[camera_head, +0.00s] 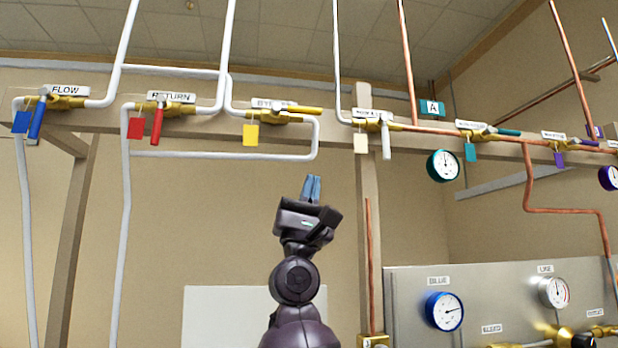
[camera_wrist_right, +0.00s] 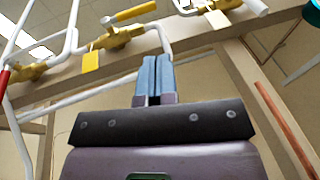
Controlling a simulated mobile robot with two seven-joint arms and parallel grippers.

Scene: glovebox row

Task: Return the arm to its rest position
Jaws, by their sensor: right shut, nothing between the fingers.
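My right gripper (camera_head: 312,188) is raised in the lower middle of the head view, with its blue fingers pointing up. The fingers are shut together with nothing between them, as the right wrist view (camera_wrist_right: 154,80) also shows. It is in free air below the pipe rail and touches nothing that I can see. The valve with the yellow handle (camera_head: 298,109) and yellow tag (camera_head: 250,135) is above it and a little left. My left gripper is not in view.
A wooden rail (camera_head: 210,126) carries several valves, including those with a blue handle (camera_head: 37,118) and a red handle (camera_head: 157,127). A wooden post (camera_head: 368,230) stands right of my arm. A metal gauge panel (camera_head: 410,295) is at lower right. The space left of my arm looks free.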

